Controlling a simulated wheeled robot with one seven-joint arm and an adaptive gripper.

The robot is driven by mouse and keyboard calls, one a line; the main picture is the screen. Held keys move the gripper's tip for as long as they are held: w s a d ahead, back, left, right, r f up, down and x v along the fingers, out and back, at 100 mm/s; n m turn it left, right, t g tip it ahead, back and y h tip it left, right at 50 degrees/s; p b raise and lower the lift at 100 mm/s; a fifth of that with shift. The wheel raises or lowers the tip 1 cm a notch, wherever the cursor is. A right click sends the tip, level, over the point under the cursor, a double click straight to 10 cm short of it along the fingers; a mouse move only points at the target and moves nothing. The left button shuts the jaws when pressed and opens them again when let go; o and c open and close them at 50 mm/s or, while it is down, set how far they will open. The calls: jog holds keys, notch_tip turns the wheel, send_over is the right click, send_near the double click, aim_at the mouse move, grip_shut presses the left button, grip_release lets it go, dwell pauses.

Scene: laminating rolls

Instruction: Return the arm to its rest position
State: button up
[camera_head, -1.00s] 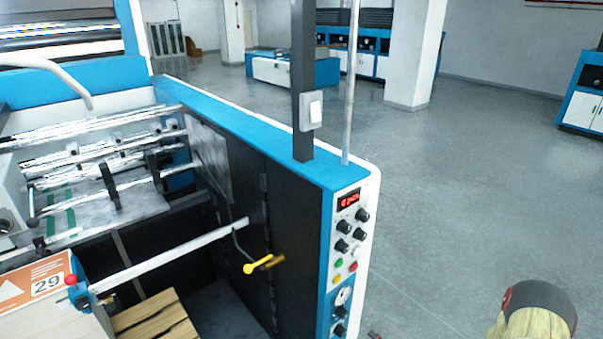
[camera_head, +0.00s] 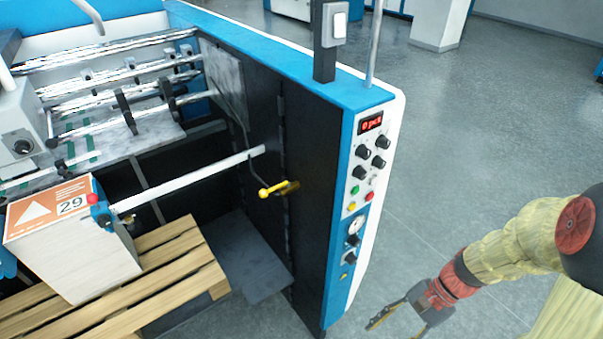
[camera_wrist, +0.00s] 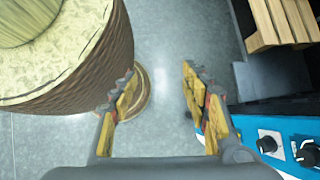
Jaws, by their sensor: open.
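My gripper (camera_head: 397,322) is at the lower right in the head view, at the end of my arm, over open grey floor and beside the laminating machine's control panel (camera_head: 363,190). In the wrist view my gripper (camera_wrist: 160,72) has its two yellow-and-grey fingers apart, with only bare floor showing between them. It holds nothing. The panel also shows in the wrist view (camera_wrist: 268,128), at the lower right beside the right finger. A visible gap separates the gripper from the panel in the head view.
The blue-and-white machine fills the left, with steel rollers (camera_head: 120,62) and a yellow-handled lever (camera_head: 273,190). A box marked 29 (camera_head: 75,250) stands on a wooden pallet (camera_head: 175,282). A dark post (camera_head: 326,55) rises from the machine. The floor (camera_head: 480,130) to the right is clear.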

jog(key=d+r+n+t+h+b, duration=0.35)
jog(key=r+n+h, duration=0.25)
jog(key=r+n, duration=0.2)
jog(key=a+r+n+t+h+b, duration=0.1)
jog(key=a+r+n+t+b, duration=0.2)
jog(key=r, duration=0.5)
jog(key=shift+a+r+n+t, duration=0.35)
jog(key=shift+a+t, duration=0.5)
jog(key=shift+a, duration=0.15)
jog(key=shift+f+b, duration=0.1)
jog(key=shift+b, duration=0.2)
